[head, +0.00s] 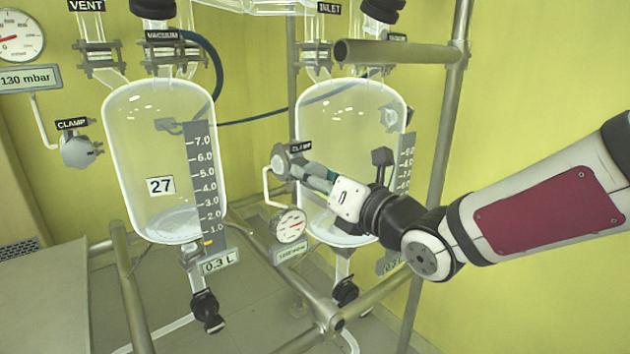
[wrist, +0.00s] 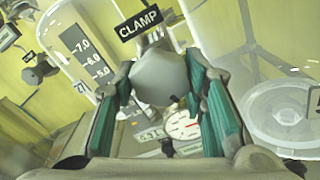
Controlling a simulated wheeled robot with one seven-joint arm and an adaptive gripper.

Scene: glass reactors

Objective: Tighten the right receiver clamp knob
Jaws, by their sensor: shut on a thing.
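The right receiver clamp knob (head: 281,161) is grey and sits below a CLAMP label (head: 301,147), in front of the right glass receiver's left side. In the wrist view the knob (wrist: 161,77) is a faceted grey shape between the two teal finger pads. My gripper (head: 293,166) reaches it from the right and is shut on it. The same gripper fills the lower part of the wrist view (wrist: 163,95). The fingers partly hide the knob in the head view. The right receiver (head: 350,110) stands behind my gripper.
A round gauge (head: 291,225) hangs just below my gripper. The left receiver (head: 150,130), marked 27, has its own clamp knob (head: 79,151) at far left. A metal frame post (head: 449,120) stands right of the right receiver, with a horizontal rail (head: 400,52) above.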

